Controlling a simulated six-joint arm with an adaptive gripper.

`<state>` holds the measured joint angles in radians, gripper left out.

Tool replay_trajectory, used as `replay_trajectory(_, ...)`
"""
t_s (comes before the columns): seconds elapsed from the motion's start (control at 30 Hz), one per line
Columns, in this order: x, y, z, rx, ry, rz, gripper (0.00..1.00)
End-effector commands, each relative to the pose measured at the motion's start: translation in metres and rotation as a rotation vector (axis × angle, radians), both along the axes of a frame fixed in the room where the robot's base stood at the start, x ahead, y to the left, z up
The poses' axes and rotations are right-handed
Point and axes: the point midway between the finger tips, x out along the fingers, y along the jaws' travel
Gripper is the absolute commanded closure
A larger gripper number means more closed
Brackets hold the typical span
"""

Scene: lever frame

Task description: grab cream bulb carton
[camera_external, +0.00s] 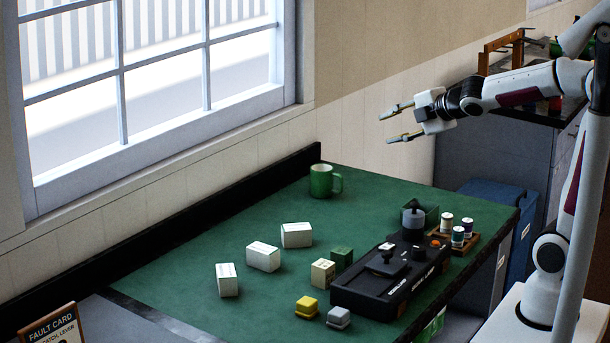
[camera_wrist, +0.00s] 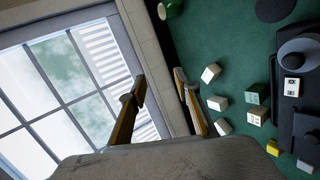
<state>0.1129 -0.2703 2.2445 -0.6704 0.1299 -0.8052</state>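A small cream carton (camera_external: 323,272) stands on the green worktop, next to a dark green carton (camera_external: 341,257) and left of a black lever device (camera_external: 390,280). The cream carton also shows in the wrist view (camera_wrist: 257,116), right of my fingers. Its print is too small to read, so I cannot confirm that it is the bulb carton. Three white cartons, one of them in the middle (camera_external: 263,257), stand further left. My gripper (camera_external: 387,126) is open and empty, high above the worktop, with its fingers pointing left. Its spread fingers show in the wrist view (camera_wrist: 160,80).
A yellow block (camera_external: 307,307) and a grey block (camera_external: 339,318) lie near the cream carton, by the front edge. A green mug (camera_external: 321,180) stands at the back. Several small spools (camera_external: 458,236) sit right of the device.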

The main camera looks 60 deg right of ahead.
Motion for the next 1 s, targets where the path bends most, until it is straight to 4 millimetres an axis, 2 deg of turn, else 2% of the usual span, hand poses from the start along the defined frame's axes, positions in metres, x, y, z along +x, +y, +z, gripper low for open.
replay_trajectory(0.03,0.014,0.001,0.001,-0.061,-0.006,0.051,0.68)
replay_trajectory(0.2,0.056,0.011,0.005,-0.286,-0.041,0.251,0.68)
replay_trajectory(0.37,0.09,0.027,0.003,-0.49,-0.077,0.446,0.68)
replay_trajectory(0.5,0.114,0.044,-0.007,-0.658,-0.113,0.622,0.68)
replay_trajectory(0.73,0.14,0.075,-0.035,-0.91,-0.195,0.917,0.68)
replay_trajectory(1.0,0.146,0.109,-0.082,-1.151,-0.343,1.266,0.68)
